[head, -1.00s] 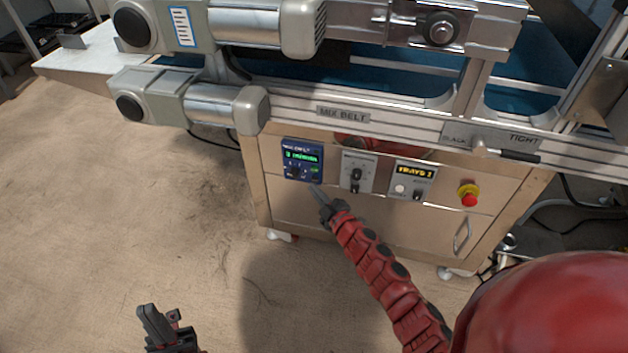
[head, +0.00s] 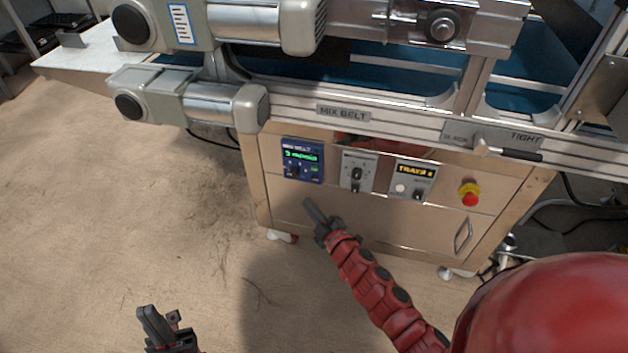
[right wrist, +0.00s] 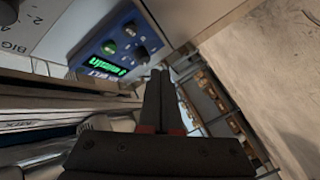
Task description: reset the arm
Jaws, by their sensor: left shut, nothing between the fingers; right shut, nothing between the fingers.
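My right gripper (head: 308,205) is shut and empty, in front of the steel cabinet below the blue belt control panel (head: 302,160). In the right wrist view its closed fingers (right wrist: 158,82) point up the picture, and the blue panel (right wrist: 115,45) with its green display lies just beyond and left of them. I see a gap between the fingertips and the panel in the head view. My left gripper (head: 150,318) is shut and empty over the floor at the lower left of the head view.
The cabinet (head: 390,220) also carries a grey dial plate (head: 357,172), a tray counter (head: 413,181) and a red emergency stop (head: 469,193). The belt machine's rail (head: 400,127) runs above it. The floor (head: 120,220) at the left is clear.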

